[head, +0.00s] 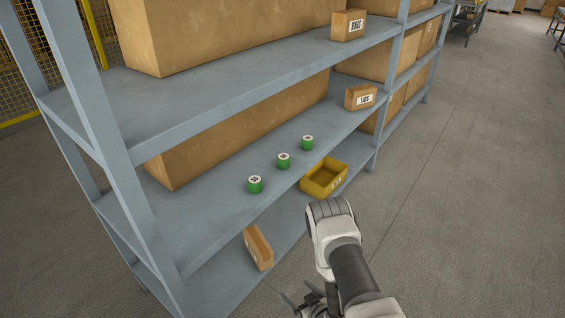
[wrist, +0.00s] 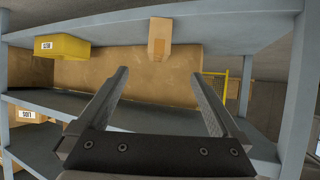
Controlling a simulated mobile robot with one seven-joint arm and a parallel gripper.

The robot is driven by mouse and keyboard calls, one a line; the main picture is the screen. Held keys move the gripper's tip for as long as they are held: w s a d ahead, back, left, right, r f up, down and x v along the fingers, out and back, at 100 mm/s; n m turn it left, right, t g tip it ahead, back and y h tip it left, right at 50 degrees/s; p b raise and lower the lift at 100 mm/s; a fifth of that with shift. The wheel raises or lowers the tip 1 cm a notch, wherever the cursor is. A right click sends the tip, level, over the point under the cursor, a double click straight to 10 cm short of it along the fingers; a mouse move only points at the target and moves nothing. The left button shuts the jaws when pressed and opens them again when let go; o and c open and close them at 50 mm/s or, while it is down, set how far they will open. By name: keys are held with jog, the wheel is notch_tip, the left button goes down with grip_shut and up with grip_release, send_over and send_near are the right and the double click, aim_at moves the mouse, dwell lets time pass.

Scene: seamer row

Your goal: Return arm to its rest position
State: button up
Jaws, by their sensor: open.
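My gripper (wrist: 158,75) is open in the wrist view, with its two fingers spread and nothing between them. The wrist picture looks upside down. In the head view my arm reaches up from the bottom right, and only part of my gripper (head: 308,299) shows at the bottom edge, partly hidden by my arm. It is in front of the shelving, low down near the lower shelf (head: 285,222). I cannot tell its exact distance from the shelf.
Three green tins (head: 283,160) stand in a row on the middle shelf. A yellow bin (head: 337,181) and a small cardboard box (head: 258,248) sit on the lower shelf. Large cartons fill the back. A shelf post (head: 378,125) stands beyond the bin. Floor at right is clear.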

jog(key=w+d+r+m+h, duration=0.15)
jog(key=w+r, duration=0.25)
jog(key=r, duration=0.6)
jog(key=w+d+r+g+h, duration=0.1)
jog(key=w+d+r+h, duration=0.2)
jog(key=r, duration=0.8)
jog(key=w+d+r+m+h, duration=0.15)
jog(key=w+r, duration=0.35)
jog(key=r, duration=0.5)
jog(key=s+d+r+g, duration=0.15)
jog(key=s+r, duration=0.35)
jog(key=r, duration=0.5)
jog(key=s+d+r+m+g, duration=0.1)
jog(key=s+r, duration=0.3)
jog(key=s, duration=0.5)
jog(key=s+r+m+g, duration=0.1)
jog(key=s+r, duration=0.4)
jog(key=s, duration=0.4)
jog(key=s+d+r+m+g, duration=0.1)
jog(key=s+r, duration=0.3)
jog(key=s, duration=0.5)
notch_tip(320, 180, up, 22)
jog(key=p, duration=2.2)
jog(key=shift+a, duration=0.2)
